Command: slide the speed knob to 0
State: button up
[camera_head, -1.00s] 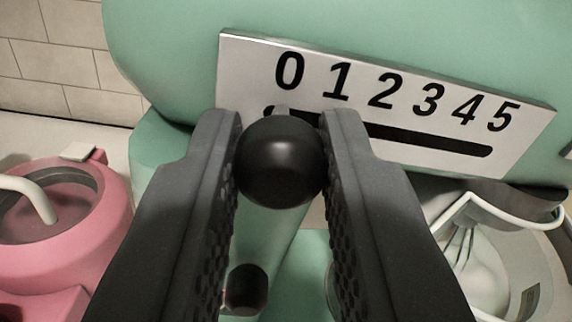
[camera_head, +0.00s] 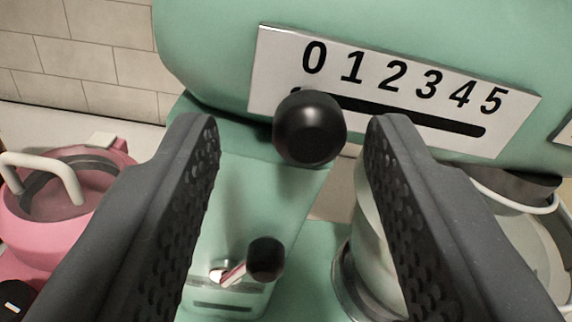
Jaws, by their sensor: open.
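The speed knob (camera_head: 309,129) is a black ball in front of a white scale plate (camera_head: 285,65) on a green stand mixer (camera_head: 215,45). The plate has a black slot (camera_head: 430,121) under the numbers 0 to 5. The knob sits toward the left end of the slot, below the 0, and hides part of the slot there. My gripper (camera_head: 290,125) is open, one finger on each side of the knob, with clear gaps on both sides. It holds nothing.
A second black-knobbed lever (camera_head: 264,260) sticks out lower on the mixer. A pink appliance (camera_head: 75,195) stands at the left. A metal bowl (camera_head: 365,265) is partly hidden behind my right finger. A tiled wall (camera_head: 90,55) is behind at the left.

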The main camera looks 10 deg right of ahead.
jog(key=s+b, duration=0.1)
jog(key=s, duration=1)
jog(key=shift+s+d+b, duration=0.15)
jog(key=shift+s+b, duration=0.15)
jog(key=shift+s, duration=0.05)
jog(key=s+d+r+m+g+y+b, duration=0.1)
jog(key=d+r, duration=0.3)
jog(key=r, duration=0.6)
jog(key=s+d+r+m+g+y+b, duration=0.1)
jog(key=d+r, duration=0.2)
jog(key=r, duration=0.8)
jog(key=s+d+r+h+b, duration=0.1)
jog(key=s+d+r+h, duration=0.1)
jog(key=s+d+r, duration=1)
jog(key=shift+s+d+r+g, duration=0.25)
jog(key=shift+d+r, duration=0.3)
jog(key=shift+d, duration=0.55)
